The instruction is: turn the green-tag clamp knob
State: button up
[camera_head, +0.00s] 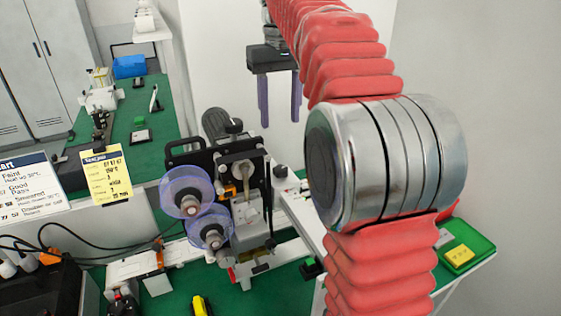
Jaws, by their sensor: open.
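A black coder machine (217,165) with two clear purple-rimmed reels (187,192) stands on the green bench at the middle. A small dark knob-like part with green on it (311,268) sits at the lower right of the machine, beside my arm. I cannot tell whether it is the green-tag clamp knob. A dark knob (281,171) shows at the machine's right side. My red-sleeved arm with its silver joint fills the right of the view and hides what lies behind it. My gripper is not in view.
A green tray (480,243) with a yellow item lies at the right. A yellow-and-black tool (201,306) lies on the front bench. Cables and a dark box (40,290) are at lower left. Another green bench (160,155) with equipment stands behind.

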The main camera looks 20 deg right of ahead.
aim_at(281, 168)
jog(key=shift+f, duration=0.15)
notch_tip(281, 168, down, 14)
jog(key=shift+r, duration=0.2)
dwell(0.5)
jog(key=shift+c, duration=0.2)
jog(key=c, duration=1)
